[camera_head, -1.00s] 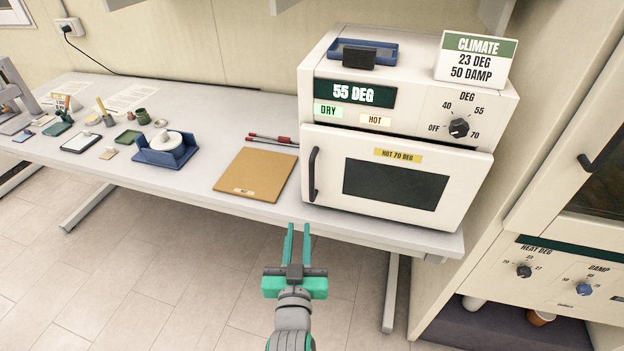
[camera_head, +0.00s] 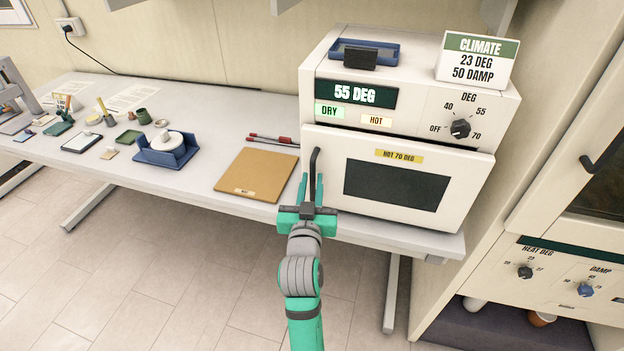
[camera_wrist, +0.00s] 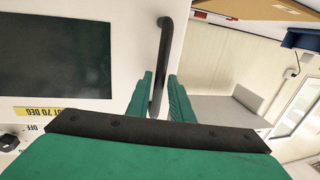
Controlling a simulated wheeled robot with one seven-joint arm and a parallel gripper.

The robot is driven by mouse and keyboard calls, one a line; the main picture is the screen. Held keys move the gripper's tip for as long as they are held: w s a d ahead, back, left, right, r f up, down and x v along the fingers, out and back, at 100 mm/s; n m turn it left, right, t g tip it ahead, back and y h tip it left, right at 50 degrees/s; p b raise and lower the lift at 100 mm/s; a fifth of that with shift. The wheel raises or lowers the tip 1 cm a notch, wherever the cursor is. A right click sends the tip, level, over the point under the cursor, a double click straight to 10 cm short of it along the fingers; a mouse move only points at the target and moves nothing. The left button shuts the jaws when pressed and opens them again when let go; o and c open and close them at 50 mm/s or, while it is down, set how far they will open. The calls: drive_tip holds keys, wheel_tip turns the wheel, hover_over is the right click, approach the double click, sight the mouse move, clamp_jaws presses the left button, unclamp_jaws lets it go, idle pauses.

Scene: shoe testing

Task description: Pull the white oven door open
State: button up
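The white oven door (camera_head: 464,194) is closed, with a dark window and a yellow "HOT 70 DEG" label; it fills the upper left of the wrist view (camera_wrist: 122,62). Its dark bar handle (camera_head: 316,163) stands upright at the door's left edge. My gripper (camera_head: 312,188) is at the lower part of the handle. In the wrist view the handle (camera_wrist: 165,50) runs down between the two green fingers (camera_wrist: 161,98). The fingers are apart, with a gap seen around the bar.
The oven stands on a grey bench (camera_head: 227,156). A tan board (camera_head: 256,173) and red pens (camera_head: 270,139) lie left of the oven. A cabinet (camera_head: 575,262) stands close on the right. The floor in front of the bench is free.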

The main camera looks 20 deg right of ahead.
drive_tip(key=shift+x, duration=0.8)
drive_tip(key=shift+s+d, duration=0.1)
drive_tip(key=shift+c, duration=0.7)
clamp_jaws()
